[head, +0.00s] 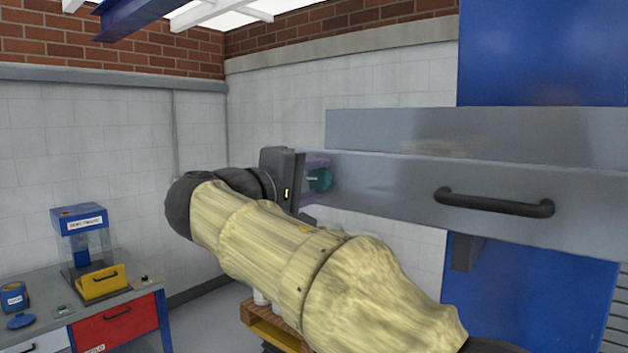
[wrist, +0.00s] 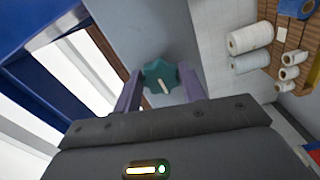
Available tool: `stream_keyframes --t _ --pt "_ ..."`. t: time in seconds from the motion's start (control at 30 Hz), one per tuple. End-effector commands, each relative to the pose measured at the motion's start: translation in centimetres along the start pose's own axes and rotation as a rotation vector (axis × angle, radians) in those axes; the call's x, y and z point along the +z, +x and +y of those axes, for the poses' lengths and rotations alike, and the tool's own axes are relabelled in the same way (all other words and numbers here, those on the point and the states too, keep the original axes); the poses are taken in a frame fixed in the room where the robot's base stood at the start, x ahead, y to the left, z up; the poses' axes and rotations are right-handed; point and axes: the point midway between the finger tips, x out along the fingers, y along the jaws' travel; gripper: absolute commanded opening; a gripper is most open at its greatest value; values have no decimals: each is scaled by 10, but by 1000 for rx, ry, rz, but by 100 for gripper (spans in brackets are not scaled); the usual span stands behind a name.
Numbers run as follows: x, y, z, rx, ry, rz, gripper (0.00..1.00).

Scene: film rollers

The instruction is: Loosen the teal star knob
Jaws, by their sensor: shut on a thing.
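The teal star knob (wrist: 161,78) sits on the end face of a grey metal housing (wrist: 150,30), with a pale pointer mark on its front. In the head view the knob (head: 319,180) shows at the left end of the housing, partly hidden by my gripper. My gripper (wrist: 163,92) has its two purple fingers on either side of the knob and is shut on it. In the head view my gripper (head: 312,164) reaches the housing's end from the left.
A black handle (head: 494,203) sticks out of the housing's front. A blue column (head: 545,50) stands behind it. A bench with a red drawer (head: 115,322) and a yellow-fronted device (head: 100,283) is at lower left. White rolls (wrist: 250,38) lie on a wooden pallet (wrist: 290,35).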

Motion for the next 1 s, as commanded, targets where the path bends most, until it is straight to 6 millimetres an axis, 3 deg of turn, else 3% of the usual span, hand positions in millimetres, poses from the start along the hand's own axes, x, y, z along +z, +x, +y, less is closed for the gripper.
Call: stream_keyframes --t 0.17,0.2,0.3,0.67,0.87,1.0 --pt "0 0 -1 -1 1 1 18" --pt "0 0 -1 -1 1 1 49" --pt "0 0 -1 -1 1 1 63" --pt "0 -5 -1 0 2 2 63" --pt "0 -30 -4 -1 4 5 63" --pt "-1 -58 -4 -2 4 6 63"
